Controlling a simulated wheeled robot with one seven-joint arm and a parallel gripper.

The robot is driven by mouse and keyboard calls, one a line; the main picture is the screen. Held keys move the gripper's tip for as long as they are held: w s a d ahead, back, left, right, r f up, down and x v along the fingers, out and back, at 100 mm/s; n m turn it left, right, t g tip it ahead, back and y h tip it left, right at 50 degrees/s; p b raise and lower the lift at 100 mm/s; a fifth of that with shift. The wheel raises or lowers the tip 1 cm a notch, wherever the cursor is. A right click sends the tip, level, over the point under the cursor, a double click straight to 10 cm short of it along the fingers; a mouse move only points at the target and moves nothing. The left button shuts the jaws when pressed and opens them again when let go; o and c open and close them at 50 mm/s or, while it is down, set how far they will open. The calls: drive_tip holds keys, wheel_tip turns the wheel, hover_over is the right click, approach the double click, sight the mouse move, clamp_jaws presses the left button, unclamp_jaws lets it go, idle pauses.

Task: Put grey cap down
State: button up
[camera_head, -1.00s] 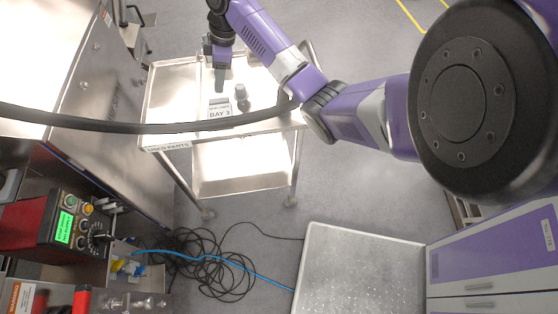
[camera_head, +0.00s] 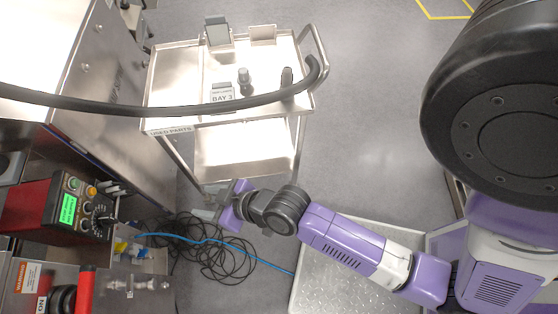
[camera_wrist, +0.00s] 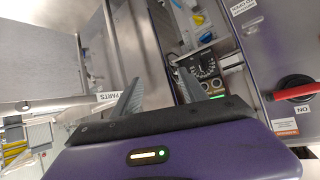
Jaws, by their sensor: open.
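Two small dark grey cylindrical pieces stand on the top shelf of the steel cart (camera_head: 175,95) in the head view: one near the middle (camera_head: 243,77) and one to its right (camera_head: 287,75). I cannot tell which, if either, is the grey cap. My gripper (camera_head: 208,214) is off the cart, below its lower front edge in the picture. In the wrist view my gripper (camera_wrist: 160,93) shows two spread grey fingers with nothing between them.
A "DAY 3" card holder (camera_head: 222,97) and two upright panels stand on the cart. A black hose (camera_head: 130,108) crosses the view. A control box (camera_head: 68,208) and red handle (camera_wrist: 295,91) are close by. Cables (camera_head: 215,255) lie on the floor.

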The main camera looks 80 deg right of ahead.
drive_tip(key=s+r+n+t, duration=0.1)
drive_tip(key=s+r+t, duration=0.2)
drive_tip(key=s+r, duration=1.4)
drive_tip(key=shift+s+n+t, duration=0.3)
drive_tip(key=shift+s+t, duration=0.1)
drive_tip(key=shift+s, duration=0.65)
